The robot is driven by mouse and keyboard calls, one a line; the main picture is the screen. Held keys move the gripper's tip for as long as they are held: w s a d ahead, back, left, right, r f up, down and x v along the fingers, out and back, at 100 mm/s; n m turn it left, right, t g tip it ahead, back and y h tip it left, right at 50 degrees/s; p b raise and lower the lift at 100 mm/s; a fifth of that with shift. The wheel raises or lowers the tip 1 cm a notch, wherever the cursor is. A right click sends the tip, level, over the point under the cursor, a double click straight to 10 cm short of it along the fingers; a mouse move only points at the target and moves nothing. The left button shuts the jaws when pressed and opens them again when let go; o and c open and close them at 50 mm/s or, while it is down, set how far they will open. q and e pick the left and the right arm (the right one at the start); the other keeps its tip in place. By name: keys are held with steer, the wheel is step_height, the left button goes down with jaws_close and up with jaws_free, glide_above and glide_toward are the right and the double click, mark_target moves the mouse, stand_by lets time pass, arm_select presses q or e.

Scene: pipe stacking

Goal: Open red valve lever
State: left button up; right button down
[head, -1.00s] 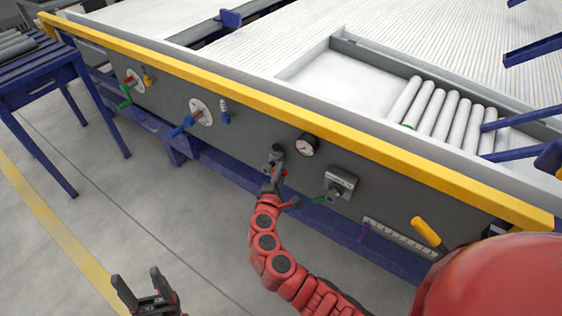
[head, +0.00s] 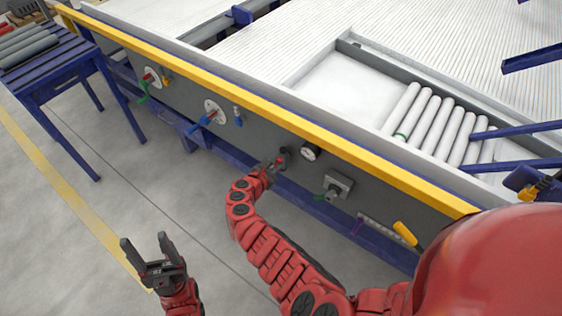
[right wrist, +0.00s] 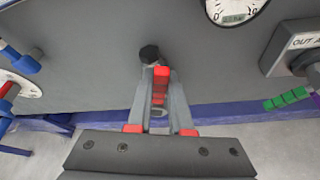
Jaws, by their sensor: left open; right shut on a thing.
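The red valve lever (right wrist: 161,78) sits between the fingers of my right gripper (right wrist: 161,100) in the right wrist view. Its dark round knob (right wrist: 149,53) shows just beyond the fingertips, against the grey panel. In the head view my right gripper (head: 272,167) is at the panel, left of the round gauge, and shut on the lever. The gripper largely hides the lever there. My left gripper (head: 145,242) is open and empty, over the floor at the lower left, well away from the panel.
A blue rail (head: 305,201) runs below. Open floor lies to the left.

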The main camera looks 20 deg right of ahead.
steer(key=shift+w+a+f+n+h+b, duration=0.1)
steer(key=shift+w+a+n+h+b, duration=0.2)
steer(key=shift+n+b, duration=0.1)
steer(key=shift+w+n+g+b, duration=0.15)
steer(key=shift+n+g+b, duration=0.25)
steer(key=shift+g+b, duration=0.15)
steer(key=shift+w+a+n, duration=0.15)
steer(key=shift+a+n, duration=0.05)
steer(key=shift+n, duration=0.1)
steer(key=shift+b, duration=0.3)
steer(key=shift+r, duration=0.2)
steer(key=c, duration=0.8)
jaws_free()
steer(key=shift+w, duration=0.1)
